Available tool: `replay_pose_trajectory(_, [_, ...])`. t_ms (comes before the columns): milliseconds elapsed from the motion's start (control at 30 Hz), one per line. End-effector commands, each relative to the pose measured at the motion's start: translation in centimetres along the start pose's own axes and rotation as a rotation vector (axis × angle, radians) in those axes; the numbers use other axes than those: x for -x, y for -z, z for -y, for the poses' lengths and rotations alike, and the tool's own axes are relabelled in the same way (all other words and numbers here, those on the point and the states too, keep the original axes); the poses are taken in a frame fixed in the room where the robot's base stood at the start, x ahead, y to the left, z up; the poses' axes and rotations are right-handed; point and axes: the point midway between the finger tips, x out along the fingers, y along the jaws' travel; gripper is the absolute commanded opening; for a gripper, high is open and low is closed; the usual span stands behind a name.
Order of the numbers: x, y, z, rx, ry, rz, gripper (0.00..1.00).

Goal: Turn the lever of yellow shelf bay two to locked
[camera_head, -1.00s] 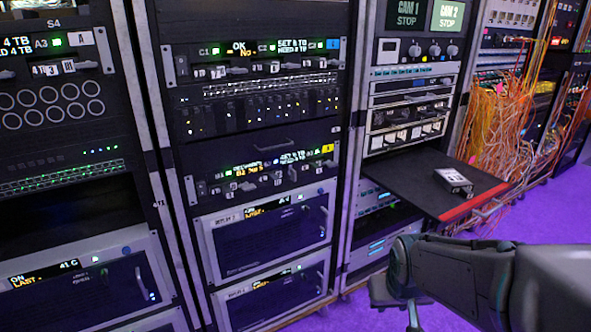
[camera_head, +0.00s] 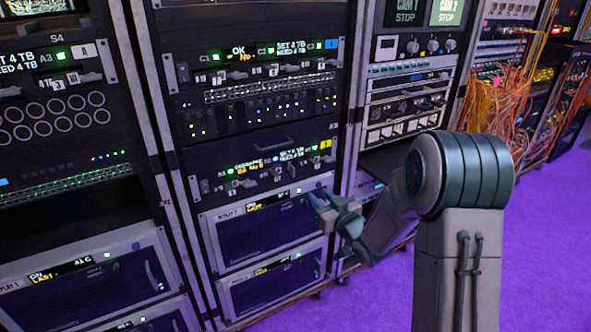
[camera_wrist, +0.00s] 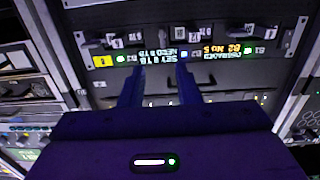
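The yellow shelf is the dark panel (camera_head: 232,172) with a yellow tag (camera_head: 325,144) at its right end, low in the middle rack. It carries a row of dark levers, a small text display and green lights. In the wrist view the shelf (camera_wrist: 290,37) appears upside down, with its yellow tag (camera_wrist: 102,61) at left and its levers along the upper edge. I cannot read which lever belongs to bay two, nor its position. My gripper (camera_head: 318,196) is just below and in front of the shelf's right part. In the wrist view its fingers (camera_wrist: 158,76) are apart and empty.
A similar shelf with a blue tag (camera_head: 331,44) sits higher in the same rack. Two framed units with handles (camera_head: 262,227) are below the yellow shelf. Loose orange cables (camera_head: 490,105) hang at right. The purple floor (camera_head: 555,215) is open at right.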

Motion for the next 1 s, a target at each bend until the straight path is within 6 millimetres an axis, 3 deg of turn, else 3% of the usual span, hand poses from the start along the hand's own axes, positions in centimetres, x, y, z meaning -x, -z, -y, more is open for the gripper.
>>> replay_pose_trajectory(267, [-2.5,0.2,0.3,-0.004,0.015,-0.026,0.29])
replay_pose_trajectory(700, [-10.9,0.3,0.4,-0.004,0.013,-0.023,0.29])
replay_pose_trajectory(1000, [-13.7,0.5,0.3,-0.005,0.012,-0.023,0.29])
